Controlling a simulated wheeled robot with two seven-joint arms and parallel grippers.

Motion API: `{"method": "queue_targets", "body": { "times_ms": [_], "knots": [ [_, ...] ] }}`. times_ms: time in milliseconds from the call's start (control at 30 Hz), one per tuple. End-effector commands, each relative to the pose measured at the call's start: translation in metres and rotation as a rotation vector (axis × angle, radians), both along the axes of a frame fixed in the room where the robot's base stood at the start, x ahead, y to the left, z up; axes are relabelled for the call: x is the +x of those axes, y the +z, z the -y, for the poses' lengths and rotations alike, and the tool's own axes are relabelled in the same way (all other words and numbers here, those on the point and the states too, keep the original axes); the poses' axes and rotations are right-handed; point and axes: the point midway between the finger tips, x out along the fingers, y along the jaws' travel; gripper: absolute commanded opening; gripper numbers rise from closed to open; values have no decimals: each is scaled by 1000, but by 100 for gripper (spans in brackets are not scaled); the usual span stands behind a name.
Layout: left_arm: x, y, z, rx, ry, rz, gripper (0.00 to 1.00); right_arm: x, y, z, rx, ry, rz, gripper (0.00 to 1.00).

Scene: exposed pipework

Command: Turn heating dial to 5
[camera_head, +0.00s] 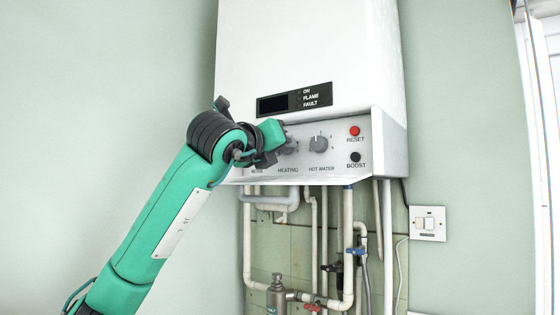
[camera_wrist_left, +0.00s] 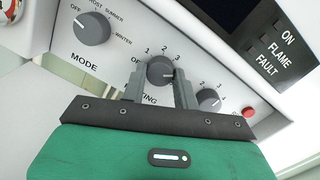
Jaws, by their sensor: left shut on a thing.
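The heating dial (camera_wrist_left: 160,70) is a round grey knob on the boiler's control panel, with numbers around it. In the left wrist view my left gripper (camera_wrist_left: 160,75) has its two fingers on either side of this dial, shut on it. In the head view my left gripper (camera_head: 280,143) reaches the panel from the left and hides most of the heating dial (camera_head: 291,146), above the HEATING label. The dial's exact setting is hard to read because the fingers cover part of its scale. My right gripper is not in view.
The hot water dial (camera_head: 319,143) is just right of the heating dial. The mode dial (camera_wrist_left: 92,28) is to its left. A red reset button (camera_head: 354,131) and black boost button (camera_head: 355,157) are further right. Pipes (camera_head: 347,240) run below the white boiler (camera_head: 310,45).

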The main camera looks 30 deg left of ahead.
Motion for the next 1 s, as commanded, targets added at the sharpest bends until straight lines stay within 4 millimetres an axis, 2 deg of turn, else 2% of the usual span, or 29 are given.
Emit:
{"method": "queue_targets", "body": {
  "times_ms": [100, 400, 1000],
  "knots": [
    [0, -3, 0, 109, 0, 15, 7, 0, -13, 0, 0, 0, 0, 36],
    [0, -2, -1, 392, 1, 55, 7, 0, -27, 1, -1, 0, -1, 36],
    [0, 0, -3, 878, 1, 124, 7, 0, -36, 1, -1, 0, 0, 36]
  ]
}}
